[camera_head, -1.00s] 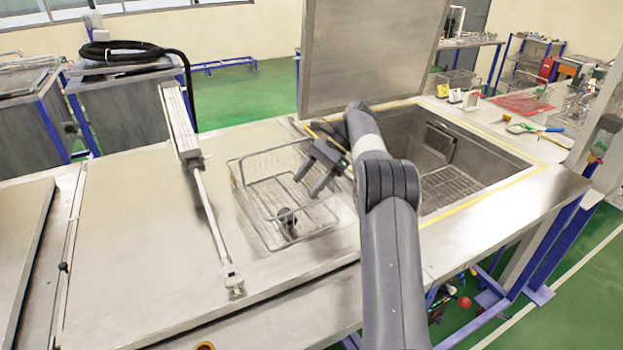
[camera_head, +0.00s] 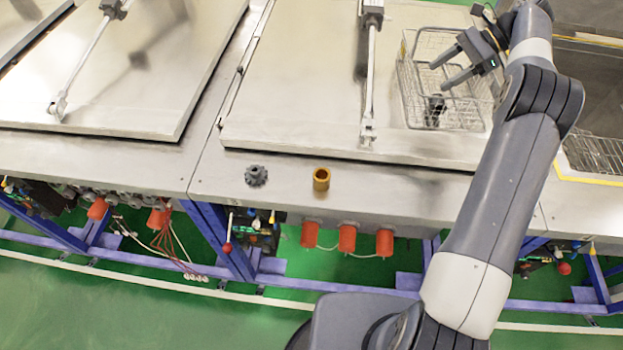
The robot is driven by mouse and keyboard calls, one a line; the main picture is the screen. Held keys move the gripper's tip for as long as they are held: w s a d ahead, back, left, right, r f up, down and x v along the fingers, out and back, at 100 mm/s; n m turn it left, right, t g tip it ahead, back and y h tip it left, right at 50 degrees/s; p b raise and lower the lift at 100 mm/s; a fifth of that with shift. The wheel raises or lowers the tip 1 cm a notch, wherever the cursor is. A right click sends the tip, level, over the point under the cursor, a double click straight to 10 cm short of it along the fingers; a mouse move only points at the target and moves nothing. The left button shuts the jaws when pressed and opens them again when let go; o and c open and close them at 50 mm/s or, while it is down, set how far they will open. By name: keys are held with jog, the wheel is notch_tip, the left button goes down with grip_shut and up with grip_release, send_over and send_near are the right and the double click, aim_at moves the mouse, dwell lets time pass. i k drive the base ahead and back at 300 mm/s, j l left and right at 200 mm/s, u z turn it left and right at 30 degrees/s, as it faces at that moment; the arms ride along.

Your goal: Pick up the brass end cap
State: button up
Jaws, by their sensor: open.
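The brass end cap (camera_head: 321,179) is a small golden cylinder with an open top. It stands upright on the front ledge of the steel bench, left of my arm. My gripper (camera_head: 441,71) is open and empty, over the wire basket at the upper right. It is well away from the brass cap, up and to the right of it.
A dark grey gear-like part (camera_head: 256,175) stands on the ledge left of the cap. The wire basket (camera_head: 406,88) on the lid holds a dark part (camera_head: 434,108). A pneumatic cylinder rod (camera_head: 370,85) stands between basket and lid's left side. The ledge around the cap is clear.

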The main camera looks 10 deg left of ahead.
aim_at(321, 177)
jog(key=i+u, duration=0.15)
jog(key=u, duration=0.8)
